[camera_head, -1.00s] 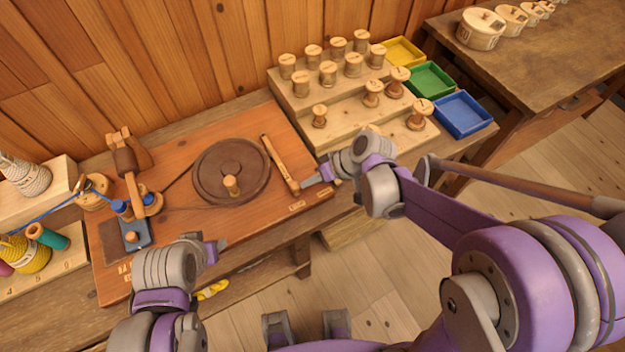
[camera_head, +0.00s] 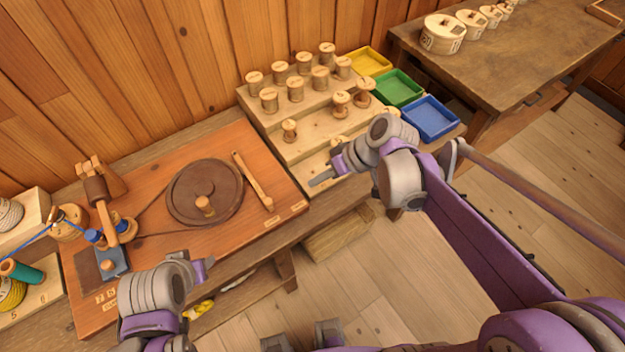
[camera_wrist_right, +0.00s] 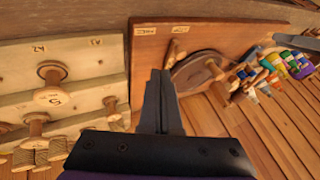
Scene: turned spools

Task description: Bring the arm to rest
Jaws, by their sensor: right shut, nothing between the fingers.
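My right gripper (camera_head: 322,180) is shut and empty in the head view. It hangs in front of the stepped spool rack's lower front corner, near the right edge of the winding board. In the right wrist view its fingers (camera_wrist_right: 161,100) are together with nothing between them. My left gripper (camera_head: 207,270) is at the lower left in the head view, by the front edge of the winding board (camera_head: 236,238). Its fingertips are too small and turned to show whether they are apart.
The stepped rack (camera_head: 305,148) bears several wooden spools. Yellow (camera_head: 366,62), green (camera_head: 398,88) and blue (camera_head: 430,118) trays stand to its right. The board carries a dark wheel (camera_head: 180,195) and a wooden lever (camera_head: 252,180). Open floor (camera_head: 385,275) lies in front of the bench.

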